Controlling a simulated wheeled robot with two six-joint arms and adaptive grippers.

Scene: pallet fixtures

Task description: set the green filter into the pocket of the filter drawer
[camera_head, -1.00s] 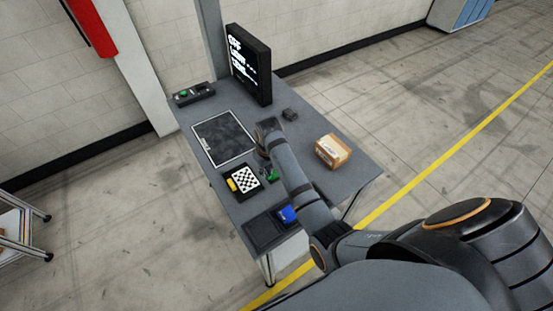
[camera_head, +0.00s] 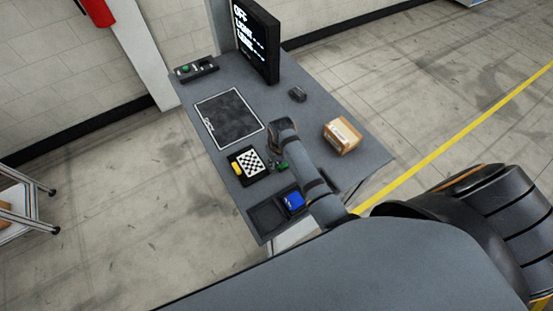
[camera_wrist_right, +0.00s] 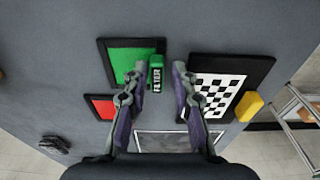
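The green filter (camera_wrist_right: 156,78) is a small upright-looking block with a white label in the right wrist view. My right gripper (camera_wrist_right: 160,68) is open, its fingertips either side of the filter; the left finger in the picture is closer. I cannot tell whether they touch it. In the head view the filter (camera_head: 282,166) shows as green beside my right gripper (camera_head: 279,150). A black-framed checkerboard (camera_head: 251,163) with a yellow grip (camera_wrist_right: 248,107) lies next to it. I cannot tell which fixture is the filter drawer; its pocket is not clear. My left gripper is out of view.
Black-framed green (camera_wrist_right: 125,60) and red (camera_wrist_right: 100,108) panels lie left of the filter in the wrist view. A dark tray (camera_head: 265,217) with a blue block (camera_head: 293,201), a white-edged mat (camera_head: 229,116), a cardboard box (camera_head: 342,136) and a monitor (camera_head: 257,42) stand on the table.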

